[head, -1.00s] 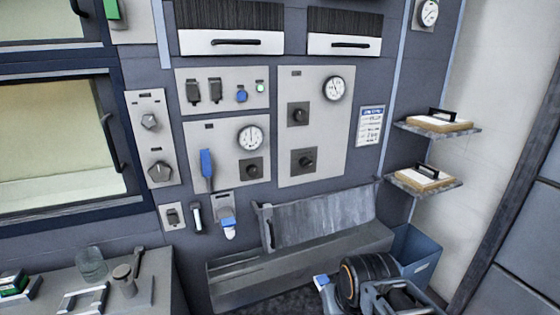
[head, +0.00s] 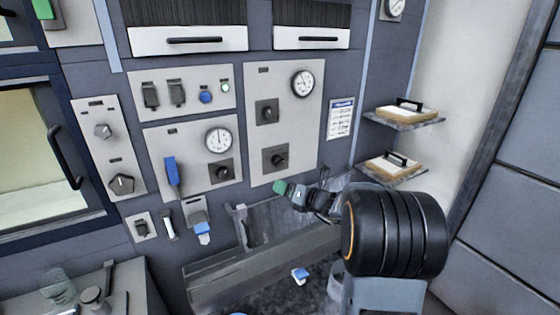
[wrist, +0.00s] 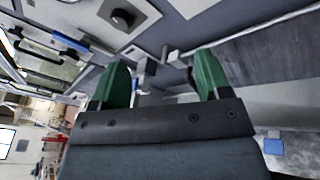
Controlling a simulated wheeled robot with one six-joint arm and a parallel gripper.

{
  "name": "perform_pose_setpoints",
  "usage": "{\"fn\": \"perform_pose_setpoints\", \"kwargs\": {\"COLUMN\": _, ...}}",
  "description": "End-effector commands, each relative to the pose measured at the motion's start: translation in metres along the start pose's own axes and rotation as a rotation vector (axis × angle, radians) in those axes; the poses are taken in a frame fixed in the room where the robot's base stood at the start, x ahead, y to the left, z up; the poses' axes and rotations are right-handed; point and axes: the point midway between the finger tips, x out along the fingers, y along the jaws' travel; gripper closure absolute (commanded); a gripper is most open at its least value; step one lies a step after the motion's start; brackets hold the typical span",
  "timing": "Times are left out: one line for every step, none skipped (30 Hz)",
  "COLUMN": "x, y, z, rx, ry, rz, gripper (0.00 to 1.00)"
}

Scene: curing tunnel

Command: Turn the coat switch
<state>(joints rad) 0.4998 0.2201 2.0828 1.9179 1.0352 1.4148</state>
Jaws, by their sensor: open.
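Several black rotary switches sit on the light wall panels: an upper knob (head: 267,112) and a lower knob (head: 278,159) on the right panel (head: 300,135), and one knob (head: 222,173) on the middle panel (head: 180,145) beside a blue lever (head: 172,172). Their labels are too small to read, so I cannot tell which is the coat switch. My gripper (head: 284,188) is just below the right panel's lower knob in the picture, apart from it as far as I can tell. In the wrist view my gripper (wrist: 162,75) shows two green fingers spread apart with nothing held between them.
A grey trough (head: 260,255) lies below the panels, behind my arm. A grey panel with two knobs (head: 108,150) is at left beside an oven window (head: 25,150). Two shelves (head: 402,118) with boards stand out at right. A bench (head: 80,285) fills the lower left.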

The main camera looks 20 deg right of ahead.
Motion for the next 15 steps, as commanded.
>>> {"fn": "perform_pose_setpoints", "kwargs": {"x": -0.003, "y": -0.015, "z": 0.012, "rx": 0.094, "ry": -0.06, "rz": -0.023, "gripper": 0.3}}
{"fn": "perform_pose_setpoints", "kwargs": {"x": -0.004, "y": -0.022, "z": 0.017, "rx": 0.144, "ry": -0.092, "rz": -0.032, "gripper": 0.3}}
{"fn": "perform_pose_setpoints", "kwargs": {"x": -0.006, "y": -0.031, "z": 0.024, "rx": 0.199, "ry": -0.13, "rz": -0.041, "gripper": 0.3}}
{"fn": "perform_pose_setpoints", "kwargs": {"x": -0.007, "y": -0.037, "z": 0.028, "rx": 0.235, "ry": -0.155, "rz": -0.047, "gripper": 0.3}}
{"fn": "perform_pose_setpoints", "kwargs": {"x": -0.009, "y": -0.041, "z": 0.032, "rx": 0.266, "ry": -0.178, "rz": -0.051, "gripper": 0.3}}
{"fn": "perform_pose_setpoints", "kwargs": {"x": -0.009, "y": -0.046, "z": 0.035, "rx": 0.298, "ry": -0.201, "rz": -0.056, "gripper": 0.3}}
{"fn": "perform_pose_setpoints", "kwargs": {"x": -0.009, "y": -0.05, "z": 0.037, "rx": 0.318, "ry": -0.213, "rz": -0.058, "gripper": 0.3}}
{"fn": "perform_pose_setpoints", "kwargs": {"x": -0.009, "y": -0.052, "z": 0.039, "rx": 0.333, "ry": -0.225, "rz": -0.06, "gripper": 0.3}}
{"fn": "perform_pose_setpoints", "kwargs": {"x": -0.007, "y": -0.054, "z": 0.042, "rx": 0.346, "ry": -0.235, "rz": -0.061, "gripper": 0.3}}
{"fn": "perform_pose_setpoints", "kwargs": {"x": -0.004, "y": -0.056, "z": 0.043, "rx": 0.354, "ry": -0.24, "rz": -0.062, "gripper": 0.3}}
{"fn": "perform_pose_setpoints", "kwargs": {"x": -0.001, "y": -0.057, "z": 0.044, "rx": 0.359, "ry": -0.244, "rz": -0.062, "gripper": 0.3}}
{"fn": "perform_pose_setpoints", "kwargs": {"x": 0.004, "y": -0.058, "z": 0.046, "rx": 0.362, "ry": -0.245, "rz": -0.063, "gripper": 0.3}}
{"fn": "perform_pose_setpoints", "kwargs": {"x": 0.009, "y": -0.058, "z": 0.047, "rx": 0.362, "ry": -0.245, "rz": -0.063, "gripper": 0.3}}
{"fn": "perform_pose_setpoints", "kwargs": {"x": 0.014, "y": -0.058, "z": 0.048, "rx": 0.363, "ry": -0.245, "rz": -0.062, "gripper": 0.3}}
{"fn": "perform_pose_setpoints", "kwargs": {"x": 0.021, "y": -0.059, "z": 0.051, "rx": 0.362, "ry": -0.245, "rz": -0.061, "gripper": 0.3}}
